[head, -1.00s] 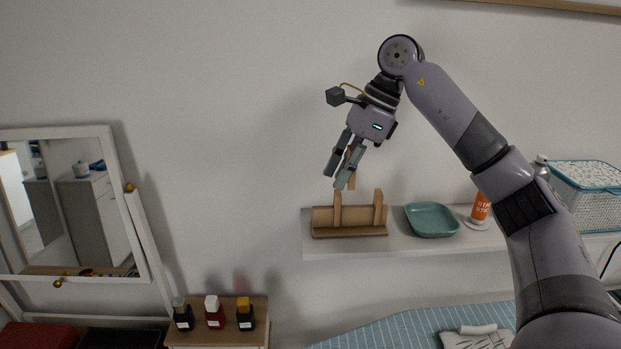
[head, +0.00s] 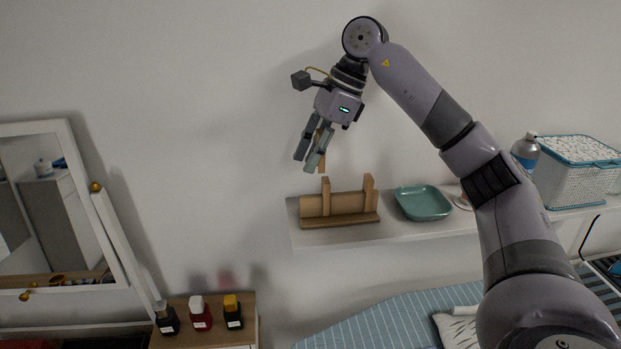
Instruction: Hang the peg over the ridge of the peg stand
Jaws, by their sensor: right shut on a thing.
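The wooden peg stand (head: 346,205) sits on the left end of the white wall shelf. Two upright wooden pieces, one (head: 326,196) left of centre and one (head: 368,189) near its right end, stand up at its ridge. My right gripper (head: 309,162) is above the stand's left part, pointing down and tilted. It is shut on a light wooden peg (head: 322,163), whose lower end shows just beside the fingers; the rest is mostly hidden by them. The peg appears apart from the stand, in the air. My left gripper is out of view.
A teal dish (head: 423,203) stands right of the peg stand on the shelf (head: 410,235). Small bottles (head: 200,314) stand on a low cabinet near a mirror (head: 45,205).

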